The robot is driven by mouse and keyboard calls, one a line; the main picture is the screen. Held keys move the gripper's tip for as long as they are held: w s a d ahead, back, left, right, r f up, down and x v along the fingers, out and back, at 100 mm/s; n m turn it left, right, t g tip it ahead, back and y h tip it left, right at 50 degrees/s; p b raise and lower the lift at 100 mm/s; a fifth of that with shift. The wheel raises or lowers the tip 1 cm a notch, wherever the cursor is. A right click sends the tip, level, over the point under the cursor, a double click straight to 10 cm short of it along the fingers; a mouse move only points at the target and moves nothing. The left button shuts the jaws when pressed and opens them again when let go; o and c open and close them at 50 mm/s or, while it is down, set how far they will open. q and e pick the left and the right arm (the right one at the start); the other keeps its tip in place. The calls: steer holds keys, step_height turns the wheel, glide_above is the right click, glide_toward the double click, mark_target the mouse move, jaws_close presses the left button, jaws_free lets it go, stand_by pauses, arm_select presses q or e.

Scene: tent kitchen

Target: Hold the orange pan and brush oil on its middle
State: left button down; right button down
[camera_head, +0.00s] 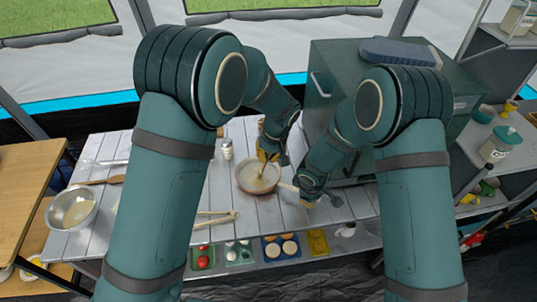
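The orange pan (243,187) sits on the white slatted table in the middle of the head view, with a pale inside. Its short handle (287,187) points right. My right gripper (305,190) is at the end of this handle and looks shut on it; its fingertips are small and partly hidden. My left gripper (272,152) is above the far side of the pan, shut on a thin brush (262,169) that slants down into the pan. The brush tip is over the pan's middle; whether it touches is too small to tell.
A metal bowl (72,210) stands at the left of the table (185,235). Wooden tongs (216,218) lie in front of the pan, and a shaker (227,149) stands behind it. A green cabinet (330,105) is close behind my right arm. Trays of food (281,247) line a lower shelf.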

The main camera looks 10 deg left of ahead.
arm_select(q)
steer(key=shift+a, duration=0.1)
steer(key=shift+a, duration=2.25)
steer(key=d, duration=0.7)
steer(key=shift+s+d, duration=0.25)
steer(key=shift+s, duration=0.15)
stand_by(4.5)
